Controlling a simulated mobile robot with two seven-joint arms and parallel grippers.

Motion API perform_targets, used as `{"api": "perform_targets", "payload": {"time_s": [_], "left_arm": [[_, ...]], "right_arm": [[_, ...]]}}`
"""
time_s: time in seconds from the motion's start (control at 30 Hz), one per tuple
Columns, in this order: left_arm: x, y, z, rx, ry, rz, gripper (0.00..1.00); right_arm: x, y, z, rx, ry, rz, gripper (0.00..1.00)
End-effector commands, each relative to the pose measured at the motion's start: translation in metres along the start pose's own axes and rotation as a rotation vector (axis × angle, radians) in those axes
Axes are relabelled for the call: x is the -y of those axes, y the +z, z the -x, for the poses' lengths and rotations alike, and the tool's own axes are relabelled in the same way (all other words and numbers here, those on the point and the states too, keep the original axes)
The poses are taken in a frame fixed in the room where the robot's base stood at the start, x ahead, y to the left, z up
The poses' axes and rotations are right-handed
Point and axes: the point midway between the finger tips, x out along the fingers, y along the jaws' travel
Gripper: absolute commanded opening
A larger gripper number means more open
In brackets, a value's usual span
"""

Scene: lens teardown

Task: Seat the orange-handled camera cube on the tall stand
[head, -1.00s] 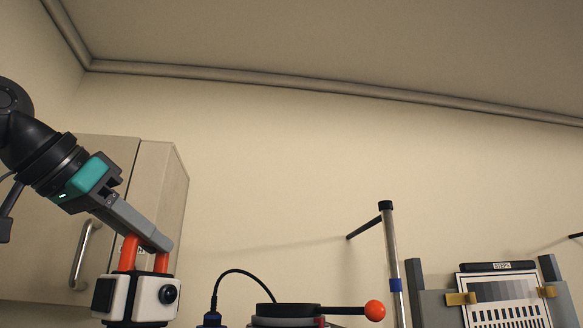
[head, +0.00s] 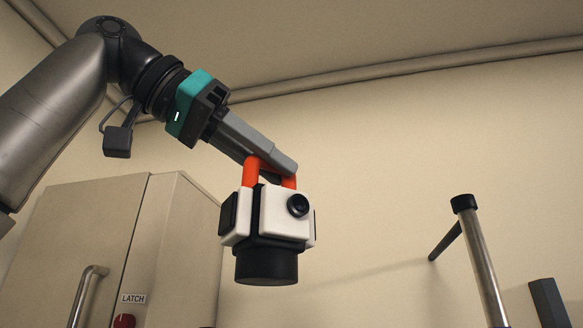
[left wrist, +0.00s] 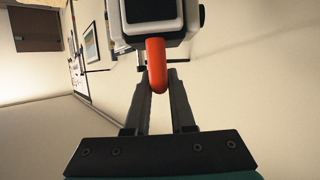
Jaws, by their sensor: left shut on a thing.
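The camera cube (head: 283,218) is white and black with a round lens on its front face and a black round base below. My left gripper (head: 283,168) is shut on its orange handle (head: 250,172) and holds the cube up in the air, roughly upright. In the left wrist view the orange handle (left wrist: 156,66) sits between the fingertips, with part of the cube (left wrist: 153,22) beyond it. A metal post with a black cap (head: 480,250) stands at the right, apart from the cube. I cannot tell whether it belongs to the tall stand. My right gripper is not in view.
A beige cabinet (head: 170,250) with a metal handle and a LATCH label stands at the lower left. A dark grey upright (head: 548,302) shows at the lower right edge. The air between the cube and the post is clear.

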Motion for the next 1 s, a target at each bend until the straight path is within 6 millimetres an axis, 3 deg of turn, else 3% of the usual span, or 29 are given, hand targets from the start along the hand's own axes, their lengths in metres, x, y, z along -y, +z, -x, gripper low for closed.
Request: {"api": "perform_targets", "payload": {"time_s": [0.2, 0.77, 1.0], "left_arm": [[0.001, 0.015, -0.006, -0.002, -0.001, -0.001, 0.00], [0.001, 0.058, -0.024, -0.003, -0.001, 0.001, 0.00], [0.000, 0.069, -0.029, -0.004, 0.000, 0.000, 0.00]], "right_arm": [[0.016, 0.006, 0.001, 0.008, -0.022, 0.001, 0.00], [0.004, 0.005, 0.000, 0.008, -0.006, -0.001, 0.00], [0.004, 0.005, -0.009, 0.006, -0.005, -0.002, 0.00]]}}
